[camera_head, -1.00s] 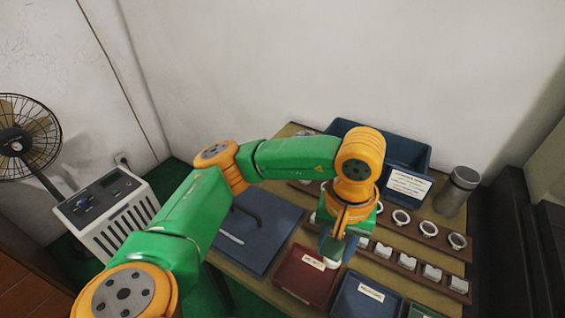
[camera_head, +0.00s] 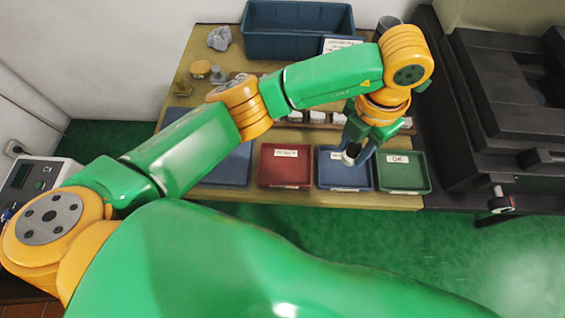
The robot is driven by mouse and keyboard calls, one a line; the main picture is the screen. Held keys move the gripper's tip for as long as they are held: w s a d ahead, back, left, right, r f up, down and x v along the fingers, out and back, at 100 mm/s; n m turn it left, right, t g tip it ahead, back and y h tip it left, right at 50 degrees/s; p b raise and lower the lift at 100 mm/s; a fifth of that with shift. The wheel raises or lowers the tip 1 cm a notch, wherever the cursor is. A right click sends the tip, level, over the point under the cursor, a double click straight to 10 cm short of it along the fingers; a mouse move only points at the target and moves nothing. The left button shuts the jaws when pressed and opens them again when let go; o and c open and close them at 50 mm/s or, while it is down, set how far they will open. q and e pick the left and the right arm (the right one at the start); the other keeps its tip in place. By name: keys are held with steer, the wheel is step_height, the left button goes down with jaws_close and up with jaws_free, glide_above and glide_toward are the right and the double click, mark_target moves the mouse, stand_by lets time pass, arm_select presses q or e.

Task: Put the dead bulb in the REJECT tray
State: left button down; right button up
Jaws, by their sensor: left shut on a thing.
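My left gripper (camera_head: 357,146) points down over the blue tray (camera_head: 343,180). It is shut on a small white piece (camera_head: 348,158) that is mostly hidden between the fingers. I cannot tell from its shape whether it is a bulb. The red tray (camera_head: 286,177) is just left of the blue tray and looks empty. Its label (camera_head: 286,153) is too small to read surely. The green tray (camera_head: 403,180) on the right has a label reading OK. My right gripper is not in view.
A large blue bin (camera_head: 298,44) stands at the back. A rack with white pieces (camera_head: 318,117) is partly hidden behind my arm. A blue mat (camera_head: 228,165) lies left of the red tray. Black machinery (camera_head: 497,95) stands to the right.

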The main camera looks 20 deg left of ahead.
arm_select(q)
steer(key=shift+s+d+f+n, duration=0.1)
steer(key=shift+n, duration=0.3)
steer(key=a+f+p, duration=0.1)
steer(key=a+f, duration=0.3)
steer(key=a+f+p, duration=0.2)
steer(key=a+f, duration=0.2)
steer(key=a, duration=0.1)
steer(key=a+f+p, duration=0.1)
steer(key=a+f, duration=0.3)
steer(key=shift+a+f+p, duration=0.15)
steer(key=shift+a+p, duration=0.15)
steer(key=shift+f, duration=0.3)
steer(key=shift+f, duration=0.15)
steer(key=shift+c, duration=2.3)
jaws_free()
